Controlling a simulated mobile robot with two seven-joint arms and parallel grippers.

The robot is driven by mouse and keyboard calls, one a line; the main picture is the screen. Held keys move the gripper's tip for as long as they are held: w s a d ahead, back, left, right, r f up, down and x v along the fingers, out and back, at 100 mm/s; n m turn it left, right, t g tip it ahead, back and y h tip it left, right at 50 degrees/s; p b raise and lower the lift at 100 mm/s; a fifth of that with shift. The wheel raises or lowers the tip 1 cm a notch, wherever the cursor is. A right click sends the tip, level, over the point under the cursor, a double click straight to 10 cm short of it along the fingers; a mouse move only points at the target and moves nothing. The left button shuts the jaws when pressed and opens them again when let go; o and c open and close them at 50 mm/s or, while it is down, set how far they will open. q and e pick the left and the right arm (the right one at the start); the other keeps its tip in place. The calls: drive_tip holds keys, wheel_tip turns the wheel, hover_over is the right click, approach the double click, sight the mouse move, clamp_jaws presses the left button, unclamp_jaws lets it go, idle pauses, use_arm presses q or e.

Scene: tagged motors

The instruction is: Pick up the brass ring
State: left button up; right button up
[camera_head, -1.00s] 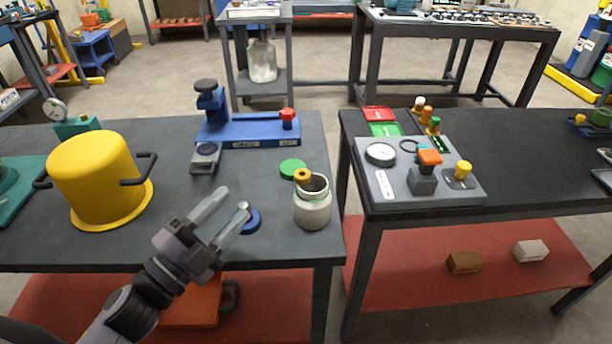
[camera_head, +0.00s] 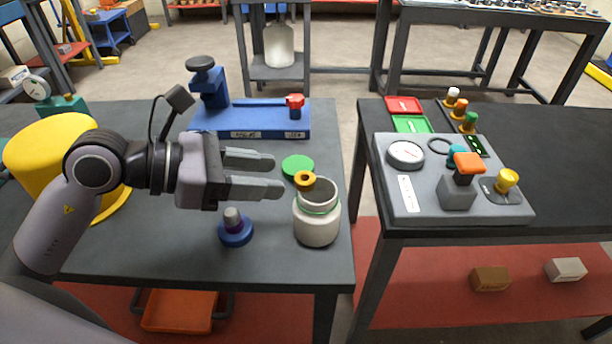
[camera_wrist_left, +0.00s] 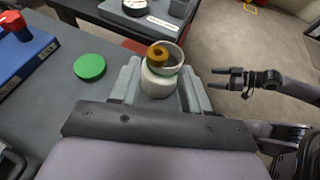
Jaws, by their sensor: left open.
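The brass ring (camera_head: 305,180) sits at the rim of a pale, open-mouthed jar (camera_head: 317,222) near the right edge of the left table. In the left wrist view the ring (camera_wrist_left: 157,53) is at the jar's mouth (camera_wrist_left: 160,82), beyond and between the fingers. My left gripper (camera_head: 276,175) is open and empty, its fingers pointing right at the ring, with a small gap in the head view. My right gripper (camera_wrist_left: 222,79) shows only in the left wrist view, at the right, with its two fingers apart and nothing between them.
A green disc (camera_head: 298,167) lies behind the jar, and a blue-based knob (camera_head: 235,231) stands left of it. A blue fixture (camera_head: 255,120) is behind. A yellow pot (camera_head: 50,150) is partly behind my left arm. A gap separates this table from the right one with its grey panel (camera_head: 420,200).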

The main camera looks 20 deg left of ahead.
sight(309, 178)
use_arm(q)
drive_tip(key=shift+p+x, duration=0.4)
drive_tip(key=shift+x, duration=2.25)
drive_tip(key=shift+w+a, duration=0.1)
drive_tip(key=shift+w, duration=0.05)
clamp_jaws()
